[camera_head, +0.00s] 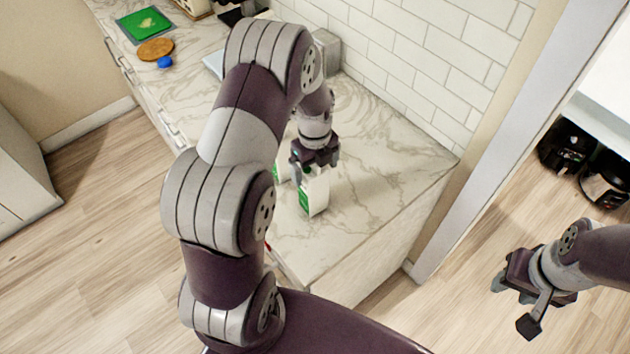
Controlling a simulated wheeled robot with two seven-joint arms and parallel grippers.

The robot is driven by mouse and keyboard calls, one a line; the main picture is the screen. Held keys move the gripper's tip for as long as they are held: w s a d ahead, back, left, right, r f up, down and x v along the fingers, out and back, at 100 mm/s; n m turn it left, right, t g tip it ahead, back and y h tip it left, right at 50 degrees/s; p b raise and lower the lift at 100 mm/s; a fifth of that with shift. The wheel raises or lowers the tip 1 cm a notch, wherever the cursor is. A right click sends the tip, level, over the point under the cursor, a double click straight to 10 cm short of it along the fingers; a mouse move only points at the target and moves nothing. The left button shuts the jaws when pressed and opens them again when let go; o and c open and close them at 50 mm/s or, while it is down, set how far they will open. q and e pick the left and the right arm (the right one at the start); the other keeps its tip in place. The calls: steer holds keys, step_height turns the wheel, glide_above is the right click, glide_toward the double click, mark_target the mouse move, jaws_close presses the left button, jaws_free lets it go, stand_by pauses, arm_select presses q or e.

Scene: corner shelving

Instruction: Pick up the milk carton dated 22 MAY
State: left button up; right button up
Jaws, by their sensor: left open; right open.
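A white and green milk carton (314,193) stands on the marble counter (375,190) near its right end. Another green and white piece, perhaps a second carton (278,173), shows partly behind my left arm. No date is legible on either. My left gripper (312,172) points down right at the top of the carton, with its fingers open; I cannot tell whether they touch it. My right gripper (513,305) is open and empty at the lower right, over the floor and away from the counter.
A green board (144,24), a round brown board (155,49) and a blue item (164,62) lie on the far left counter. A tiled wall (420,60) runs behind the counter. Black appliances (566,147) stand at the right. The counter right of the carton is clear.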

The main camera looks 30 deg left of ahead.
arm_select(q)
steer(key=shift+w+a+f, duration=0.1)
steer(key=shift+a+f, duration=0.2)
steer(key=shift+f, duration=0.2)
steer(key=shift+w+a+f, duration=0.1)
steer(key=shift+a+f, duration=0.15)
steer(key=shift+f, duration=0.2)
steer(key=shift+s+d, duration=0.1)
steer(key=shift+d, duration=0.05)
steer(key=shift+c, duration=0.4)
steer(key=shift+d+r, duration=0.15)
steer(key=shift+d, duration=0.15)
steer(key=c, duration=1.5)
steer(key=shift+a, duration=0.25)
jaws_close()
